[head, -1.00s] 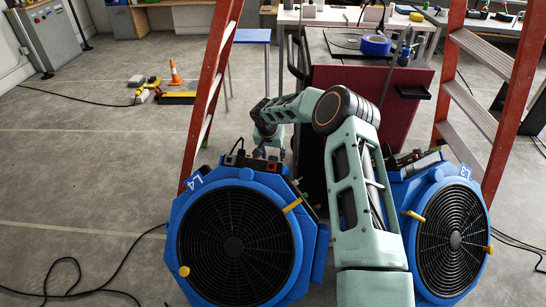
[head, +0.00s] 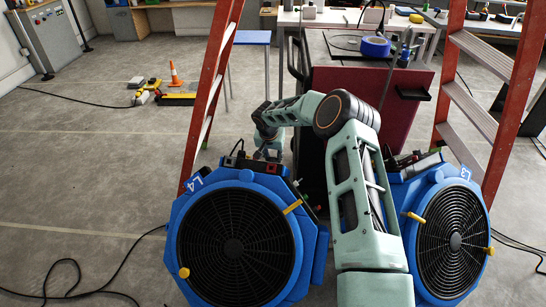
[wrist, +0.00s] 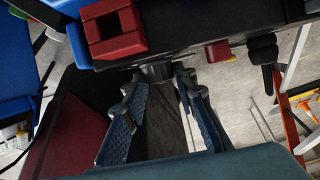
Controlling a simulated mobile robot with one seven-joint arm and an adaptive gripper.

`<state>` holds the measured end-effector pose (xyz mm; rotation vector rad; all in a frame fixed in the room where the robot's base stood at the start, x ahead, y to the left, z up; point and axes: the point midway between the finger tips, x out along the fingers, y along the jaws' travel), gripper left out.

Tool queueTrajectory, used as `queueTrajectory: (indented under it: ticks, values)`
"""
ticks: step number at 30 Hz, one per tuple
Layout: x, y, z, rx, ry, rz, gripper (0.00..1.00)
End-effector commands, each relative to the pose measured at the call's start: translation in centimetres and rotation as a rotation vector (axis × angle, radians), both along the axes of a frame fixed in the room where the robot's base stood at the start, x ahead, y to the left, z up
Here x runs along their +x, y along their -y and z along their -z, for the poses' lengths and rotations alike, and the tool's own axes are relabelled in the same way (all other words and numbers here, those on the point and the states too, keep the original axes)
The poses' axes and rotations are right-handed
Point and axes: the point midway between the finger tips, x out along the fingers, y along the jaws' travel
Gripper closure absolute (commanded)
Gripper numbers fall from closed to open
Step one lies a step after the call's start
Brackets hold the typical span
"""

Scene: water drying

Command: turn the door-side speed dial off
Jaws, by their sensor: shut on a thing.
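Two blue blowers stand side by side in the head view, the left one (head: 180,218) marked L4 and the right one (head: 398,190) marked L3. My gripper (head: 268,155) is at the upper rear edge of the left blower. In the wrist view, my gripper (wrist: 160,80) has its two fingertips closed around a dark round dial (wrist: 157,71) on the blower's dark control panel (wrist: 200,42). The dial's pointer and markings cannot be read.
In the wrist view, a red square block (wrist: 113,33), a small red part (wrist: 218,51) and a black knob (wrist: 263,50) sit along the panel. Red ladder legs (head: 213,80) flank the blowers. A dark red cart (head: 345,82) stands behind. Floor at left is mostly clear.

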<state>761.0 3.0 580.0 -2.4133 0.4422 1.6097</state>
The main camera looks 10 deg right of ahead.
Motion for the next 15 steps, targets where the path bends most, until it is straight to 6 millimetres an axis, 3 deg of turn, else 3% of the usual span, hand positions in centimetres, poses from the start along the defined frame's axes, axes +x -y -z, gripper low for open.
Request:
queueTrajectory:
  ticks: [15]
  values:
    - [-0.20, 0.74, 0.09, 0.192, 0.074, -0.175, 0.99]
